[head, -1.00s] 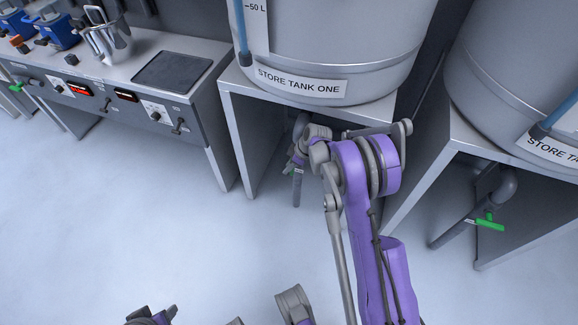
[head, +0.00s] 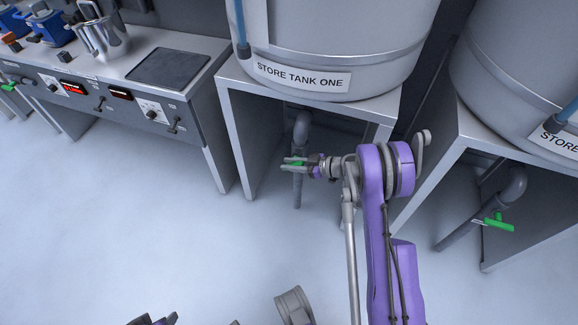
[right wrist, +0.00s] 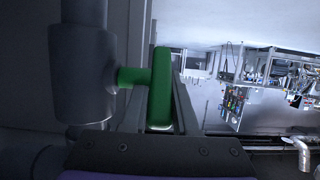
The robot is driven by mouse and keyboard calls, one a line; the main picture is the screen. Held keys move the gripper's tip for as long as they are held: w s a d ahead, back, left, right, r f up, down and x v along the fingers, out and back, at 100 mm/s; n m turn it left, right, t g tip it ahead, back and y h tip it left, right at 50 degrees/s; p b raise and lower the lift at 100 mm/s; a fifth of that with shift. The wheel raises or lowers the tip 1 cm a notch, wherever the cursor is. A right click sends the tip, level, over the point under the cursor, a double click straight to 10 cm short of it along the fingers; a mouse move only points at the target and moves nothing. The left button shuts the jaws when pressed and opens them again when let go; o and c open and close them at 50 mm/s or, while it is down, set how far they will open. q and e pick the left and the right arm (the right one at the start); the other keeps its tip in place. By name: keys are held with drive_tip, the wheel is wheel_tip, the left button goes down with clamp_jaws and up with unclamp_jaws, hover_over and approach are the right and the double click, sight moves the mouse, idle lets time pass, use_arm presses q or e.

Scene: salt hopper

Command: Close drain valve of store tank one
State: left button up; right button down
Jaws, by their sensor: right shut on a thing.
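Store tank one (head: 330,35) stands on a grey stand, its name on a white label. Below it, a grey drain pipe (head: 301,130) bends down towards the floor. Its valve has a green handle (head: 297,164). My right gripper (head: 288,164) comes in from the right under the stand and is shut on this handle. In the right wrist view, the green handle (right wrist: 161,85) lies between the two fingers, and a short green stem joins it to the dark valve body (right wrist: 85,70). A dark part at the head view's bottom edge may be my left gripper; its jaws cannot be made out.
The stand's front legs (head: 236,140) flank the space around the pipe. To the right, a second tank (head: 520,70) has its own green drain handle (head: 492,223). A workbench (head: 205,90) with a steel jug (head: 103,35) stands at the left. The floor in front is clear.

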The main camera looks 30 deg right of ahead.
drive_tip(key=shift+d+t+y+b, duration=0.15)
drive_tip(key=shift+t+y+b, duration=0.5)
drive_tip(key=shift+t+y, duration=0.4)
drive_tip(key=t+y, duration=0.1)
drive_tip(key=t, duration=0.1)
drive_tip(key=t+y, duration=0.1)
drive_tip(key=y, duration=0.1)
drive_tip(key=shift+s+r+t, duration=0.2)
drive_tip(key=shift+t, duration=0.15)
drive_tip(key=shift+d, duration=0.1)
drive_tip(key=c, duration=0.7)
unclamp_jaws()
drive_tip(key=shift+y, duration=0.25)
drive_tip(key=shift+s, duration=0.1)
drive_tip(key=p+v, duration=0.1)
drive_tip(key=v, duration=0.9)
drive_tip(key=shift+s+d+f, duration=0.1)
drive_tip(key=shift+s+d, duration=0.05)
drive_tip(key=shift+s, duration=0.1)
